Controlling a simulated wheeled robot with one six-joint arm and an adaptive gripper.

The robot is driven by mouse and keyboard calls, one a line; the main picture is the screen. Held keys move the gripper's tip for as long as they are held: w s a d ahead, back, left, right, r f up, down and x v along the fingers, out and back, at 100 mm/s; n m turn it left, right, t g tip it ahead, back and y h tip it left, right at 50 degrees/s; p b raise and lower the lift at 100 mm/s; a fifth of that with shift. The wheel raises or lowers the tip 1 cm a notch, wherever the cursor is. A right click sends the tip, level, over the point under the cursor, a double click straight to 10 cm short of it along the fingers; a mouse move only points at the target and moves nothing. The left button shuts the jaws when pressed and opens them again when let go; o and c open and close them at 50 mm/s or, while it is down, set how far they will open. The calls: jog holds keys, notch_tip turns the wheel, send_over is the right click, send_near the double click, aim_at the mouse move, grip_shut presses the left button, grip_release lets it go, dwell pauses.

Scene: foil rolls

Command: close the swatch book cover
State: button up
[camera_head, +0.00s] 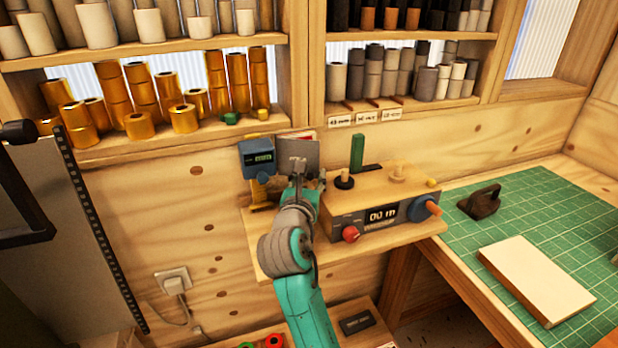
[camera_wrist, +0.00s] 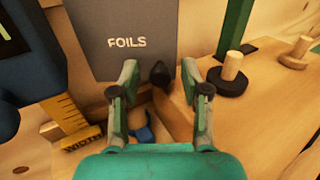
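The swatch book shows in the wrist view as a grey panel lettered "FOILS" (camera_wrist: 125,43), filling the upper middle. In the head view the grey book (camera_head: 312,152) stands against the wall at the back of the small wooden shelf, with a red and white edge showing at its top. How far its cover is open I cannot tell. My gripper (camera_wrist: 160,78) is open, its two fingers apart at the panel's lower edge. A dark round knob shows between the fingertips; contact is unclear. In the head view my gripper (camera_head: 299,166) hides the book's lower part.
A blue gauge (camera_head: 257,157) with a yellow ruler (camera_wrist: 68,115) stands close left. A wooden counter box (camera_head: 375,215) with pegs and a green upright (camera_head: 357,153) stands close right. Foil rolls (camera_head: 140,100) fill the shelves above. A green mat (camera_head: 540,220) lies at right.

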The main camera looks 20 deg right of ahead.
jog(key=v, duration=1.2)
